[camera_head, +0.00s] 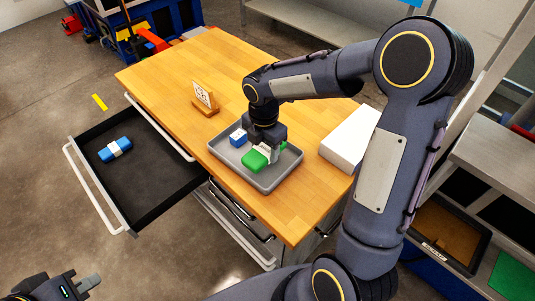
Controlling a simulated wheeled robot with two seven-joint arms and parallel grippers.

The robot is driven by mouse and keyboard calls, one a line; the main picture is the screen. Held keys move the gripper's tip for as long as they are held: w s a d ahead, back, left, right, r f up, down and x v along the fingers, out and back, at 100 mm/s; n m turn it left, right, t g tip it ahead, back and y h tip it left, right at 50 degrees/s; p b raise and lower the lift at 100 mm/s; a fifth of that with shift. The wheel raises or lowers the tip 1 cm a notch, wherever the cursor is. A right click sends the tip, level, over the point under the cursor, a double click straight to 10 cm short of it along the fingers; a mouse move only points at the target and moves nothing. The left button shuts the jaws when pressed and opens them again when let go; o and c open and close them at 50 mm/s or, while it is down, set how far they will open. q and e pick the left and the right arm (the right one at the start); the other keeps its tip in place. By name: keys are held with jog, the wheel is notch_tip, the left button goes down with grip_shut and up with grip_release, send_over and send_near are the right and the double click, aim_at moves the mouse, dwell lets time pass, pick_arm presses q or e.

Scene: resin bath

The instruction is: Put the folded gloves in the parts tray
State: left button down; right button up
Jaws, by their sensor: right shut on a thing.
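The grey parts tray (266,187) lies on the wooden bench top near its front edge. A green bundle with a white part (254,161), which looks like the folded gloves, is inside the tray toward its right half. My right gripper (269,154) reaches down over the tray and is shut on this bundle, hiding part of it. I cannot tell whether the bundle touches the tray floor. My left gripper (88,284) is at the bottom left corner, away from the bench; its opening cannot be made out.
A small blue and white block (238,137) sits in the tray's left part. An open black drawer (150,178) holds a blue bundle with a white band (115,149). A small sign on a wooden stand (203,97) and a white box (349,139) stand on the bench.

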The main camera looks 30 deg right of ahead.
aim_at(268, 156)
jog(key=shift+d+f, duration=0.2)
jog(key=shift+f, duration=0.05)
jog(key=shift+w+d+f, duration=0.1)
jog(key=shift+d+f, duration=0.05)
jog(key=shift+f, duration=0.8)
jog(key=shift+d+f, duration=0.15)
jog(key=shift+f, duration=0.8)
jog(key=shift+f, duration=0.15)
jog(key=o, duration=1)
jog(key=shift+c, duration=0.2)
